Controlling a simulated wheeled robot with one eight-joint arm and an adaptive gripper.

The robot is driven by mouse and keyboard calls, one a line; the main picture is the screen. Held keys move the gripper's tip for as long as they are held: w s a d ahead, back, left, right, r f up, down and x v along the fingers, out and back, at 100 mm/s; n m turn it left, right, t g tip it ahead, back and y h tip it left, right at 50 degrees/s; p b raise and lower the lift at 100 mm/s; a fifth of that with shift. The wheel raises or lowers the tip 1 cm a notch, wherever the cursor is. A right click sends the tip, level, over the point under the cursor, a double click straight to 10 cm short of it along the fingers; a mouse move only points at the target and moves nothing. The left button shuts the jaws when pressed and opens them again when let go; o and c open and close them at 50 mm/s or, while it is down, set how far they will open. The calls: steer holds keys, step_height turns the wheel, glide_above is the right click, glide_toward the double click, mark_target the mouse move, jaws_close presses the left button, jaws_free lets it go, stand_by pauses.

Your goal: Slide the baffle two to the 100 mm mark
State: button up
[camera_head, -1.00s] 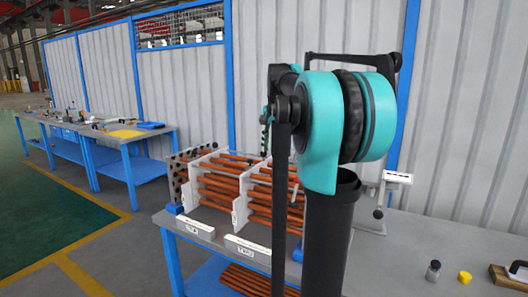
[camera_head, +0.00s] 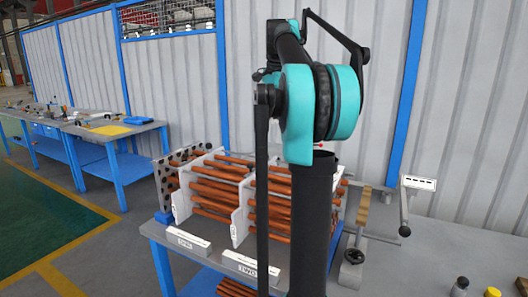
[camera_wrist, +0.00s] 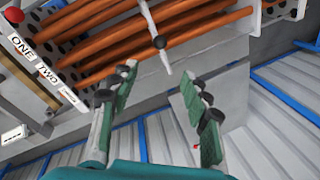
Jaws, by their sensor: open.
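A rack of copper-coloured tubes (camera_head: 215,195) stands on the bench, with white baffle plates across it. The plate above the label TWO (camera_head: 252,267) is the middle white plate (camera_head: 240,215), which I take as baffle two. Another white plate (camera_head: 181,193) stands to its left, above the label ONE (camera_head: 187,241). In the head view my arm hides the gripper and part of the rack.
A perforated plate (camera_head: 163,178) closes the rack's left end. A small white display on a stand (camera_head: 418,183) is to the right. A dark bottle (camera_head: 460,286) and yellow cap (camera_head: 492,292) stand at the front right. Corrugated wall panels (camera_head: 470,120) lie behind the bench.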

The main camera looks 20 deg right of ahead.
steer(key=w+f, duration=0.1)
steer(key=f, duration=0.4)
steer(key=w+f, duration=0.1)
steer(key=f, duration=0.4)
steer(key=w+f, duration=0.1)
steer(key=f, duration=0.5)
steer(key=shift+a+f, duration=0.1)
steer(key=shift+a, duration=0.25)
steer(key=shift+c, duration=0.3)
jaws_close()
